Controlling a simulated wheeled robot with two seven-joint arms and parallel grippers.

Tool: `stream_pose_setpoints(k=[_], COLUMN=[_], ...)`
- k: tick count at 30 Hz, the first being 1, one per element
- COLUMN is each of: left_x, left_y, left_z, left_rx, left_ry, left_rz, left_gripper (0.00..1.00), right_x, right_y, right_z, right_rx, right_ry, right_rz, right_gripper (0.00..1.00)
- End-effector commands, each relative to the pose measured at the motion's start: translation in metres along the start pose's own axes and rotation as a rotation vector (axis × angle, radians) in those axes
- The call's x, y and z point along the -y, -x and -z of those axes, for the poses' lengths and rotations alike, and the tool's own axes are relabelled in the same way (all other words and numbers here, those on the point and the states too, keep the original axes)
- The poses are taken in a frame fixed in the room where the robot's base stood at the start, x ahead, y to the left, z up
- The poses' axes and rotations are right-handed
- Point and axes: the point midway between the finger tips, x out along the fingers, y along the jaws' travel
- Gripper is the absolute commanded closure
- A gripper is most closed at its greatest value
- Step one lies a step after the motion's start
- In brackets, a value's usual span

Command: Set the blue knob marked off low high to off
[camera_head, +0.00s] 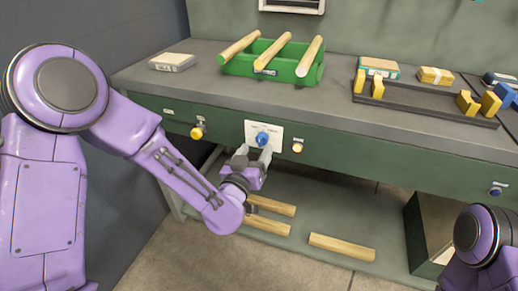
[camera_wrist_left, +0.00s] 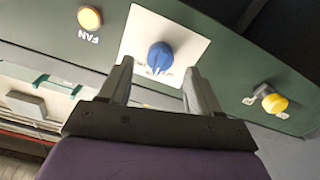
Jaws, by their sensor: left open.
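The blue knob (camera_head: 262,139) sits on a white plate (camera_head: 277,128) on the green front of the bench. In the left wrist view the blue knob (camera_wrist_left: 160,57) is round, with a pale plate (camera_wrist_left: 190,38) behind it; the small marks beside it are too small to read. My left gripper (camera_head: 254,156) is open just in front of and below the knob. In the left wrist view its two fingers (camera_wrist_left: 158,84) stand apart with the knob between and beyond their tips, apparently not touching. My right gripper is not in view; only part of my right arm shows.
Another blue knob (camera_head: 495,191) is at far right. A green crate (camera_head: 240,68) and dark tray (camera_head: 420,99) stand on the bench. Wood pieces (camera_head: 342,247) lie below.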

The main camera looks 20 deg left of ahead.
Motion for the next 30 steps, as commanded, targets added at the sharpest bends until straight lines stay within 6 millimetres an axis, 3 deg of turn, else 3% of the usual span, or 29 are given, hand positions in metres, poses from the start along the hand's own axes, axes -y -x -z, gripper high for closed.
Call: stream_pose_setpoints(k=[6,15,21,30], left_x=[0.001,0.001,0.001,0.001], left_y=[-0.031,-0.035,-0.035,-0.035], left_z=[0.000,-0.001,-0.001,-0.001], left_rx=[0.002,0.003,0.003,0.003], left_ry=[0.001,0.000,0.000,0.030], left_rz=[0.002,0.001,0.002,0.002], left_gripper=[0.37,0.37,0.94,0.93], right_x=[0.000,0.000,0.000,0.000], right_y=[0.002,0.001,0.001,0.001], right_z=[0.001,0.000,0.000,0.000], right_rx=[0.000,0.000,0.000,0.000], right_ry=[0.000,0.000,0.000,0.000], right_rz=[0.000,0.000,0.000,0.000], right_gripper=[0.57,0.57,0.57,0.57])
